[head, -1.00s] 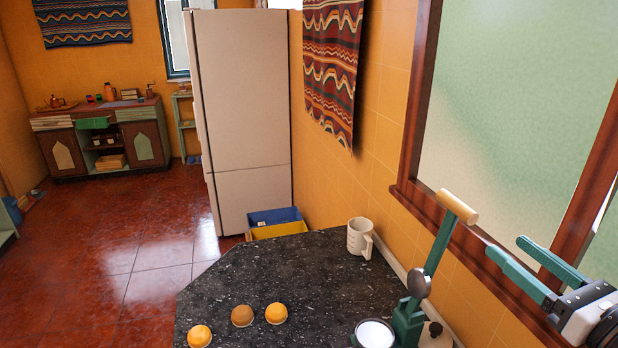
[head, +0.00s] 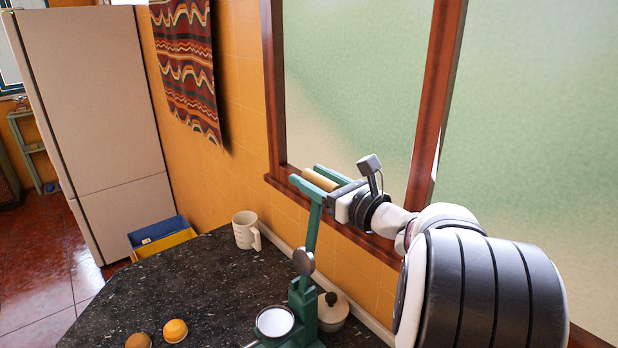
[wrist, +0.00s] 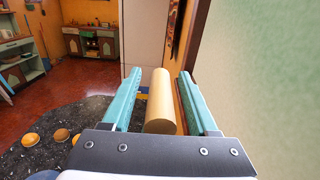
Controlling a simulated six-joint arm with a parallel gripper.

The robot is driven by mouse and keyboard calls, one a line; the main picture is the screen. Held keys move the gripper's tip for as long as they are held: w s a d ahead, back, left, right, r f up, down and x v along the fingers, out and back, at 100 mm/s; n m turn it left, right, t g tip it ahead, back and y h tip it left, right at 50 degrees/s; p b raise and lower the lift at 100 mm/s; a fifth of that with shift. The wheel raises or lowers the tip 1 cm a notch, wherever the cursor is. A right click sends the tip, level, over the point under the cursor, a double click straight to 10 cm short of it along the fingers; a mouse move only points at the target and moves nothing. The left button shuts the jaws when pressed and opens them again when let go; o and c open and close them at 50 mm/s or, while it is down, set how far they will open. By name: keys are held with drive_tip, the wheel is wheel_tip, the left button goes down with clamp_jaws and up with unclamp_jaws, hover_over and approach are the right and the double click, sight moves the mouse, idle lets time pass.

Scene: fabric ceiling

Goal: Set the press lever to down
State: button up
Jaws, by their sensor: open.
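The press (head: 303,302) is green and stands on the dark speckled counter at lower middle in the head view. Its lever (head: 314,228) points up, topped by a pale wooden handle (head: 321,180). My gripper (head: 322,174) is open at the handle, with its two green fingers on either side of it. In the wrist view the handle (wrist: 161,105) lies lengthwise between the fingers, with a gap on each side. A white round dish or cup (head: 275,321) sits at the press's front. The press body is out of the wrist view.
A white mug (head: 245,230) stands on the counter (head: 190,275) behind the press. Orange round items (head: 175,330) lie at the front left. The wall and window frame (head: 275,100) are close behind my gripper.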

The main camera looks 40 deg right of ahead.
clamp_jaws()
idle(1.3)
